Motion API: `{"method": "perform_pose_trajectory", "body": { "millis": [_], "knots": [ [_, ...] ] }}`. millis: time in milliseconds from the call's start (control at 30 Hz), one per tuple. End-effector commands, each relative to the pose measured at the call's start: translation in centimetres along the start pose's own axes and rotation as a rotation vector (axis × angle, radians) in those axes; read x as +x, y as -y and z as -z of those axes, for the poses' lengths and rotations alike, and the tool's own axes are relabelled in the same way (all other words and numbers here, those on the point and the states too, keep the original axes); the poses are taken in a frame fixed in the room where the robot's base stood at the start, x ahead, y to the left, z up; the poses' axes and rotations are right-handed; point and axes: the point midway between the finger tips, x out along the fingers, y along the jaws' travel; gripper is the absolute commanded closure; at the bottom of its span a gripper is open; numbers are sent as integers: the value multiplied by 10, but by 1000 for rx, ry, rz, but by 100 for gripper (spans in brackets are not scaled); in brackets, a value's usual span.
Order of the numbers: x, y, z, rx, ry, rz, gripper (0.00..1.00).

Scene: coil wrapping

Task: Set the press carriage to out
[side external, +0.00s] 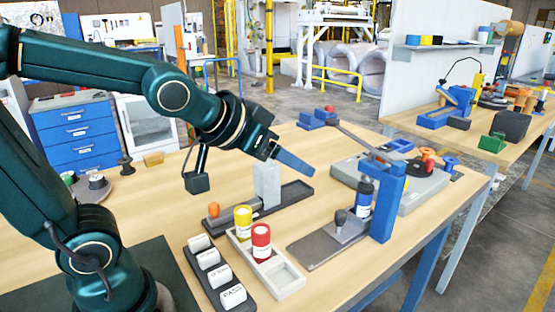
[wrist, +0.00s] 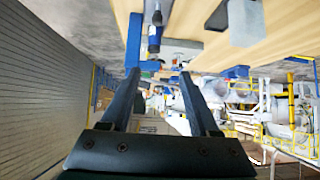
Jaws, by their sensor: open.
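The press has a blue upright (side external: 388,205), a dark lever arm (side external: 350,135) and a dark grey base plate (side external: 312,250). Its light grey carriage (side external: 350,232), with a dark knob (side external: 341,217), is on that plate near the upright.
A slide with an orange knob (side external: 214,210) and an upright grey block (side external: 267,183) lies below my gripper. A white tray (side external: 285,282) holds a yellow and a red container. Several white rolls sit on a dark rack (side external: 245,305). A grey fixture (side external: 415,195) stands behind the press.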

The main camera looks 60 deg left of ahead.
Motion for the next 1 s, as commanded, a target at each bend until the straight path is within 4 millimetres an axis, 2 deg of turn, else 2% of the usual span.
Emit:
{"method": "perform_pose_trajectory", "body": {
  "millis": [100,233,367,500,700,1000],
  "knots": [
    [35,-2,18,7,-34,-5,38],
    [74,-5,27,15,-58,-23,38],
    [115,-9,21,24,-49,-44,38],
    [149,-10,0,32,0,-59,38],
    [172,-9,-32,33,90,-58,38],
    [194,-9,-40,31,107,-57,38]
  ]
}}
